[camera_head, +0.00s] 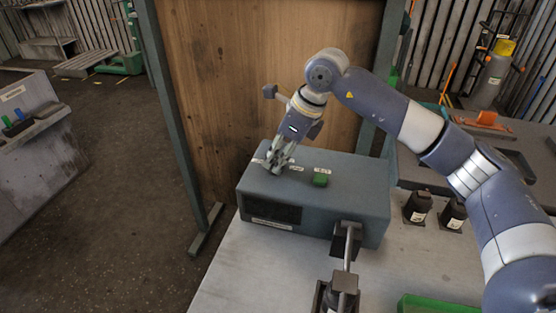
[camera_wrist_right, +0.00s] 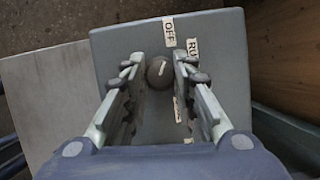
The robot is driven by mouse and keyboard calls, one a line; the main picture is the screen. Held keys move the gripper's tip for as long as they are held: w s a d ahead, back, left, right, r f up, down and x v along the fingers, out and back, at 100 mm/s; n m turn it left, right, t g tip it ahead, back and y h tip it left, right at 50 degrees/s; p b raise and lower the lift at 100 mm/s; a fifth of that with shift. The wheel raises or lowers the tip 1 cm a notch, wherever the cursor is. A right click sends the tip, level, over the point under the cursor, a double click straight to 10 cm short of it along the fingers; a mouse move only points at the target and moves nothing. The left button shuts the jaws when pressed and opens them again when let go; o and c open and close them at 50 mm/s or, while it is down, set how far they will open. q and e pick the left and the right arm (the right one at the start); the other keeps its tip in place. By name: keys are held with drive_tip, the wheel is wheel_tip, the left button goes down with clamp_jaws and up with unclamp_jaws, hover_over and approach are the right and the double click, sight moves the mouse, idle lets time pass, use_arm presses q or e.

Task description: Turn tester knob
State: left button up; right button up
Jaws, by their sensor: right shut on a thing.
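The tester (camera_head: 350,205) is a blue-grey box with a dark front panel, standing on the pale bench. My right gripper (camera_head: 277,164) reaches down to the left part of its top face. In the right wrist view the round dark grey knob (camera_wrist_right: 159,72) sits between the two fingertips of the gripper (camera_wrist_right: 158,76), which is shut on it. The labels OFF (camera_wrist_right: 169,32) and one beginning "RU" (camera_wrist_right: 193,48) lie beside the knob. In the head view the fingers mostly hide the knob. My left gripper is in neither view.
A green button (camera_head: 320,180) stands on the tester's top, right of the gripper. A dark bracket-like fixture (camera_head: 346,240) is at the tester's front. Dark labelled cylinders (camera_head: 418,206) stand to the right. A wooden panel (camera_head: 260,70) rises close behind. The bench's front left is clear.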

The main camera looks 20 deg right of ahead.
drive_tip(key=shift+n, duration=0.6)
drive_tip(key=o, duration=1.1)
drive_tip(key=shift+c, duration=0.2)
drive_tip(key=v, duration=1.2)
drive_tip(key=shift+w, duration=0.2)
